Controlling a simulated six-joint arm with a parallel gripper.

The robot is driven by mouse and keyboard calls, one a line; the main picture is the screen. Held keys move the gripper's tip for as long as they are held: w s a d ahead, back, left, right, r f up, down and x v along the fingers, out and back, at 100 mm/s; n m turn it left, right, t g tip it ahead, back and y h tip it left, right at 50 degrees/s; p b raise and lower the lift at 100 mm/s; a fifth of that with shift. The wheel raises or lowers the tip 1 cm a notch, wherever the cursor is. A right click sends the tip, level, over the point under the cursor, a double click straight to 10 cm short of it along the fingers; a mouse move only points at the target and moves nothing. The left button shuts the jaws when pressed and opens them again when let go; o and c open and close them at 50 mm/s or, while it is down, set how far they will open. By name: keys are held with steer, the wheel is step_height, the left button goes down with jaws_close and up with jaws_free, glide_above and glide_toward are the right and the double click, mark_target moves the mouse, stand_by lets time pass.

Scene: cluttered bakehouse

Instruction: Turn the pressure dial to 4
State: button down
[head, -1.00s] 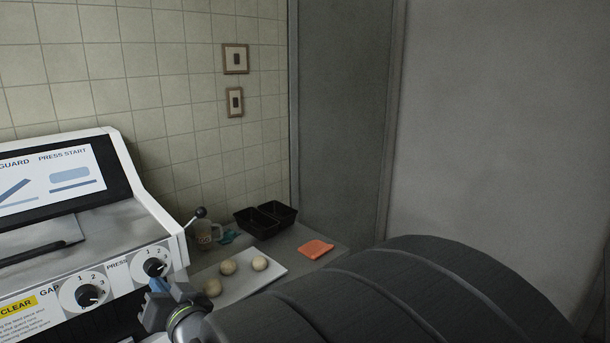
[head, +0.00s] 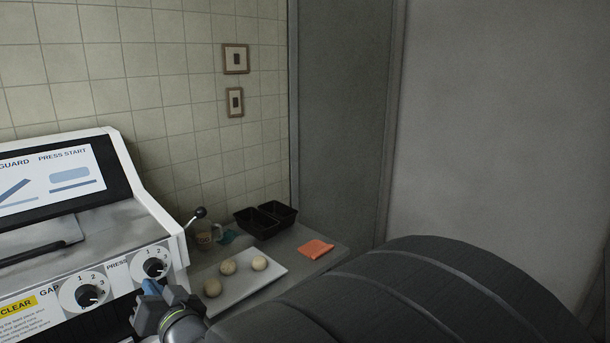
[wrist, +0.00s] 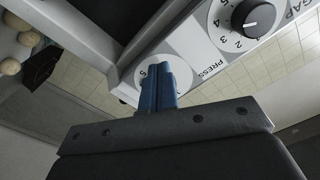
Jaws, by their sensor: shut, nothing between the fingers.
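The pressure dial (head: 155,268), a black knob on a white numbered disc marked PRESS, is at the right end of the machine's front panel. Its numbers 1, 2 and 3 show in the head view; the lower part of the disc is hidden by my gripper (head: 152,292). My gripper has blue fingers, shut and empty, just below and in front of the knob. In the wrist view, the shut fingers (wrist: 157,88) cover most of the pressure dial's disc (wrist: 131,92), and its knob is hidden. I cannot tell its setting or whether the fingers touch it.
The gap dial (head: 89,295) sits just left on the same panel. A lever with a black ball (head: 200,212) sticks out on the machine's right. Beyond are a tray (head: 268,283) with dough balls, a mug (head: 206,235), black tins (head: 258,224) and an orange cloth (head: 316,249).

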steer(key=v, duration=0.6)
stand_by(1.3)
